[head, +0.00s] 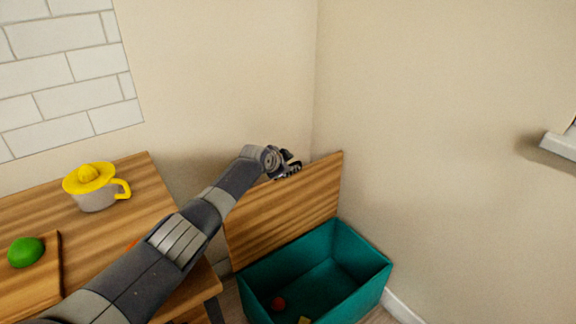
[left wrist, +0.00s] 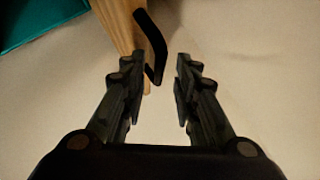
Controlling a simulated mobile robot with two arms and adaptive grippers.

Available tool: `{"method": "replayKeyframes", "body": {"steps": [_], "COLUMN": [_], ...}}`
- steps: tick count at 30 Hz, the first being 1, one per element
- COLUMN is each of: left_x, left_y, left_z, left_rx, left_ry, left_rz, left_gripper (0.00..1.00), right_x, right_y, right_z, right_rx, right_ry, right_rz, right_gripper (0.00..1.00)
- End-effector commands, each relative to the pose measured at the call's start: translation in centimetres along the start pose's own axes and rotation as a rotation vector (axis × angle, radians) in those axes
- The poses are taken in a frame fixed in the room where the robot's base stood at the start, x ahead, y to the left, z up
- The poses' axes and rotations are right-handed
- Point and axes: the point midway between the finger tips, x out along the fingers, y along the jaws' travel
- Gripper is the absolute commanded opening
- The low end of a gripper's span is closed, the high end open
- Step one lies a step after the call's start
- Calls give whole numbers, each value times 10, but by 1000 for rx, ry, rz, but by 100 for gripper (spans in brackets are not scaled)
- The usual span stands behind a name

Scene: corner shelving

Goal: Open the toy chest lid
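The toy chest (head: 345,283) is a teal open box in the corner, also partly seen at the top left of the left wrist view (left wrist: 40,20). Its wooden lid (head: 285,210) stands raised, upright at the back of the box. My left gripper (head: 290,170) is at the lid's upper edge. In the left wrist view the gripper's fingers (left wrist: 160,88) are apart, with a dark curved handle (left wrist: 150,45) on the lid's edge (left wrist: 125,30) reaching toward the gap between them. Whether a finger touches the handle I cannot tell. My right gripper is not in view.
A red ball (head: 279,303) and a yellowish block (head: 304,320) lie inside the chest. A wooden table (head: 135,190) at left bears a yellow-topped juicer (head: 95,190) and a green fruit (head: 25,251) on a board (head: 45,285). Walls close in behind and right.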

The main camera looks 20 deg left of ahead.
Motion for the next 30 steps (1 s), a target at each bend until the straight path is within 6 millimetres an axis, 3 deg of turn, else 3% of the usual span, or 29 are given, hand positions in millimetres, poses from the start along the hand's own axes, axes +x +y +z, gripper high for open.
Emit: {"method": "replayKeyframes", "body": {"steps": [8, 21, 30], "left_x": [-3, -47, -58], "left_y": [-2, -46, -56], "left_z": [-2, -48, -59], "left_rx": [0, 1, 0], "left_ry": [-2, 1, 0], "left_rz": [2, -2, 0], "left_gripper": [28, 28, 28], "right_x": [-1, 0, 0], "right_y": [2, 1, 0], "right_z": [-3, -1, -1], "right_rx": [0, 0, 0], "right_ry": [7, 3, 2], "right_rz": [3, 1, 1], "right_gripper": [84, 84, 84]}}
